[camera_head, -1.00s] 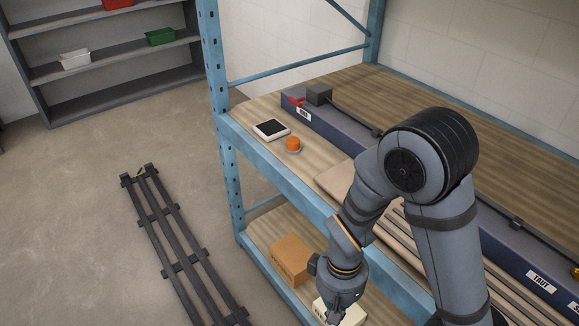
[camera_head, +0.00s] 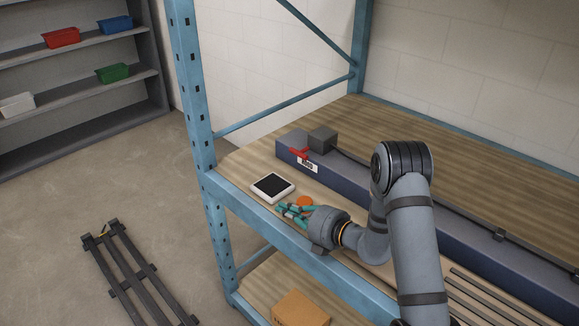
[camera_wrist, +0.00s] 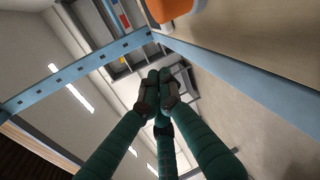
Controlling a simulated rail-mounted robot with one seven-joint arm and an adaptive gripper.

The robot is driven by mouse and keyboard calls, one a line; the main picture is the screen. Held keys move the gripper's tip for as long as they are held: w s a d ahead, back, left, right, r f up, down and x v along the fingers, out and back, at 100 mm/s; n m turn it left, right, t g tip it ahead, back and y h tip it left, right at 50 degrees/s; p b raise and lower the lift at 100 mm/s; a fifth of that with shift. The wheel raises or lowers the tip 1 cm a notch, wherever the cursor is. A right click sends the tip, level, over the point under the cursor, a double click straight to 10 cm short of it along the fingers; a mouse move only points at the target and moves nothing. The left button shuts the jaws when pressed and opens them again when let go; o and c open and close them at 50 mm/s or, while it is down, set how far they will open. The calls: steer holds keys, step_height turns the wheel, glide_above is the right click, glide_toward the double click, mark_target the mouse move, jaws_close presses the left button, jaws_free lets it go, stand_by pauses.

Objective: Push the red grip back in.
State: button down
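The red grip (camera_head: 299,153) is a small red handle at the near left end of a long dark blue beam (camera_head: 340,178) on the shelf. It sits beside a dark grey block (camera_head: 322,139), above a white label, and sticks out toward the front left. How far it stands out cannot be told. My gripper (camera_head: 283,209) has teal fingers and hangs over the shelf's front edge, in front of and below the red grip, apart from it. In the wrist view my gripper's fingertips (camera_wrist: 159,92) are drawn together with nothing between them. The red grip is not clearly visible there.
A white-framed dark pad (camera_head: 272,187) lies left of my gripper. An orange knob (camera_head: 305,202) is right behind the fingers and shows in the wrist view (camera_wrist: 168,9). A blue rack post (camera_head: 195,120) stands at the left. A cardboard box (camera_head: 300,309) is on the lower shelf.

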steer(key=w+d+r+m+t, duration=0.2)
steer(key=w+m, duration=0.1)
steer(key=w+d+r+m+t+h, duration=0.1)
steer(key=shift+w+m, duration=0.15)
steer(key=shift+m, duration=0.15)
steer(key=d+r+m+t, duration=0.1)
steer(key=m, duration=0.1)
steer(key=w+d+r+m, duration=0.1)
steer(key=r+m, duration=0.1)
steer(key=shift+d+t+h, duration=0.25)
steer(key=shift+t+h, duration=0.05)
steer(key=shift+t, duration=0.1)
steer(key=shift+r+m, duration=0.15)
steer(key=shift+m, duration=0.15)
steer(key=shift+w+a, duration=0.1)
steer(key=shift+a, duration=0.1)
